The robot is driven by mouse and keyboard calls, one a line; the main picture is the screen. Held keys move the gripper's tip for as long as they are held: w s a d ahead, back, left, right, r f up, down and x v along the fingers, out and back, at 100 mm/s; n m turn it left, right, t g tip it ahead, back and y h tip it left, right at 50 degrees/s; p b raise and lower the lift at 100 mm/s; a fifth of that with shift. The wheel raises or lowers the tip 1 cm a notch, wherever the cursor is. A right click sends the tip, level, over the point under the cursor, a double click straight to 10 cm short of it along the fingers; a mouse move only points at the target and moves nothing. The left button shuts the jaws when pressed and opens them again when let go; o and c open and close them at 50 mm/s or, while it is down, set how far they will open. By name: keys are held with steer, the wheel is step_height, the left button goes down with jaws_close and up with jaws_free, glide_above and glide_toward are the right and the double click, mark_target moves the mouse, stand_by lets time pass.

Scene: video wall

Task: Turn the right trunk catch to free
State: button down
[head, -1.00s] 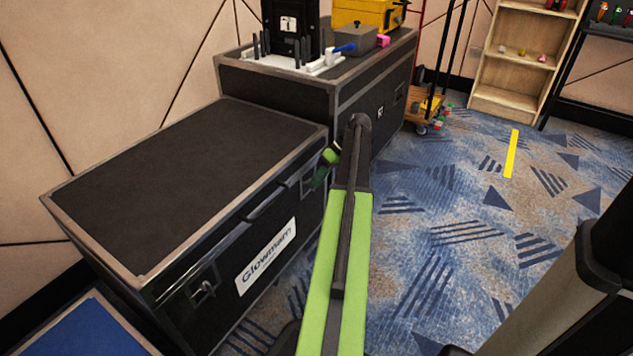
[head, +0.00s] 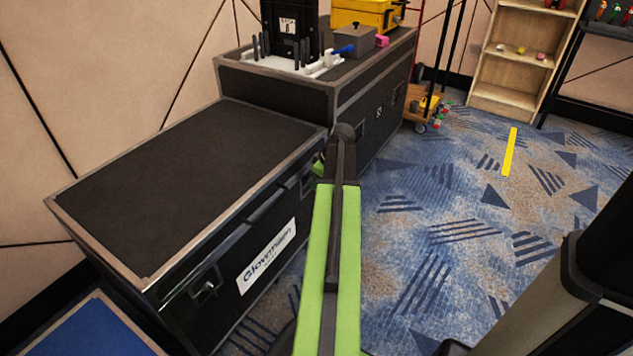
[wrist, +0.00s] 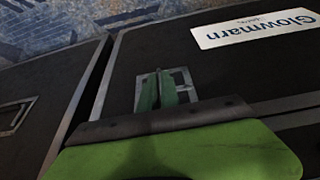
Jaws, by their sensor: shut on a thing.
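The black trunk (head: 180,180) with metal edges and a white "Glowmarn" label stands at left in the head view. Its right catch sits on the front face, mostly hidden by my arm in the head view. In the wrist view, the catch's pale metal plate (wrist: 184,77) shows behind my fingers, beside the label. My gripper (wrist: 158,88) has its green fingers close together over the middle of this plate, shut on the catch. The catch's knob is hidden between the fingers, so its angle cannot be told. The left catch (head: 206,290) is on the same face.
A taller black case (head: 350,95) stands just behind the trunk, with a grey box (head: 353,39) and a yellow case (head: 366,14) on top. A wooden shelf (head: 503,98) stands at the back right. The patterned carpet (head: 440,230) at right is open.

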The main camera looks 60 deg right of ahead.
steer(key=shift+w, duration=0.4)
steer(key=c, duration=1.6)
jaws_free()
steer(key=shift+s, duration=0.1)
steer(key=shift+r, duration=0.1)
steer(key=p+v, duration=1.6)
steer(key=v, duration=0.1)
steer(key=shift+s, duration=0.15)
steer(key=shift+r, duration=0.1)
